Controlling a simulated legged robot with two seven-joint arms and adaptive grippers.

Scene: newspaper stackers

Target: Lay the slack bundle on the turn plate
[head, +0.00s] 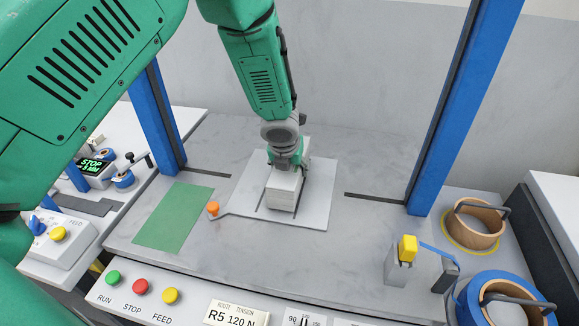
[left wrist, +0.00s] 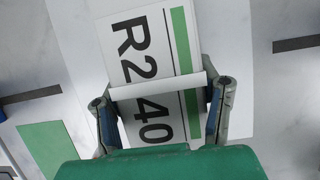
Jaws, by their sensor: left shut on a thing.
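The bundle (head: 283,193) is a pale block of stacked paper, and I see it over the middle of the white turn plate (head: 318,207). I cannot tell whether its underside touches the plate. In the left wrist view the bundle's top sheet (left wrist: 140,45) reads "R2" and "40" beside a green stripe, and a pale strip (left wrist: 158,88) crosses it between the fingers. My left gripper (head: 285,163) points down and is shut on the bundle; its fingers also show in the left wrist view (left wrist: 162,105). They hide part of the bundle. My right gripper is not in view.
An orange knob (head: 213,208) sits on a lever at the plate's left corner. A green mat (head: 173,216) lies to its left. Blue posts (head: 437,135) flank the grey table. Front buttons (head: 141,287), a yellow-topped device (head: 407,248) and strap rolls (head: 476,222) line the near side and right.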

